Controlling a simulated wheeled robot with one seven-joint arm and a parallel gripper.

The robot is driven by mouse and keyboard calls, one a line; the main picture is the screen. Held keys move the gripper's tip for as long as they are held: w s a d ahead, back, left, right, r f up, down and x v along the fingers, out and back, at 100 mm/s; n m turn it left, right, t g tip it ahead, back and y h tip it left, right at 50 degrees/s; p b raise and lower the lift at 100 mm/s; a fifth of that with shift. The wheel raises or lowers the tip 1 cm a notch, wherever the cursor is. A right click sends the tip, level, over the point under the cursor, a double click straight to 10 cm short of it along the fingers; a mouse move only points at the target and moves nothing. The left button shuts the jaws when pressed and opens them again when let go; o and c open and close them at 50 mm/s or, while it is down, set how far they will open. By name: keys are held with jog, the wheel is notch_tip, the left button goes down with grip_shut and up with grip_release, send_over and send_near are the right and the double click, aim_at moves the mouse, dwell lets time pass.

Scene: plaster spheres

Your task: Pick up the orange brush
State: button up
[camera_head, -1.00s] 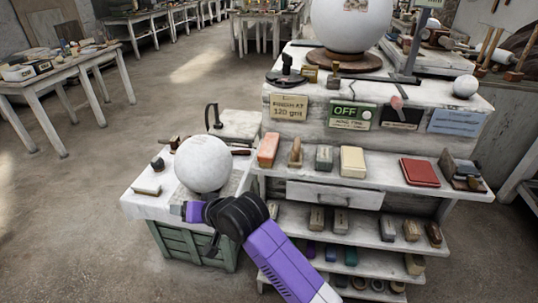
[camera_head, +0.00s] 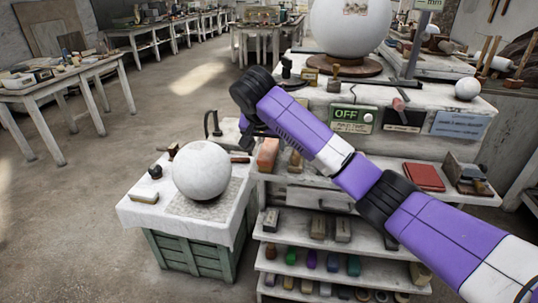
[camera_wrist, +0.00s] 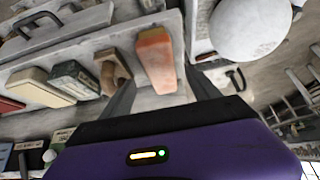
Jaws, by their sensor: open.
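The orange brush (camera_head: 267,156) looks like an orange block with a paler edge. It lies at the left end of the upper shelf, and part of it is hidden by my arm in the head view. In the wrist view the brush (camera_wrist: 156,62) lies beyond my gripper (camera_wrist: 161,92), roughly in line with the gap between the two dark fingers. The fingers are apart and nothing is held. In the head view my gripper (camera_head: 246,134) hangs just left of the brush and above it, mostly hidden by my own wrist.
A wooden-handled tool (camera_wrist: 113,72), a dark block (camera_wrist: 75,79) and a cream block (camera_wrist: 38,88) lie beside the brush on the shelf. A white plaster sphere (camera_head: 202,170) rests on the cloth-covered green crate (camera_head: 190,250) to the left.

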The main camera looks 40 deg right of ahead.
aim_at(268, 149)
jog(key=x, duration=0.6)
jog(key=shift+w+d+f, duration=0.15)
jog(key=shift+w+f, duration=0.05)
grip_shut()
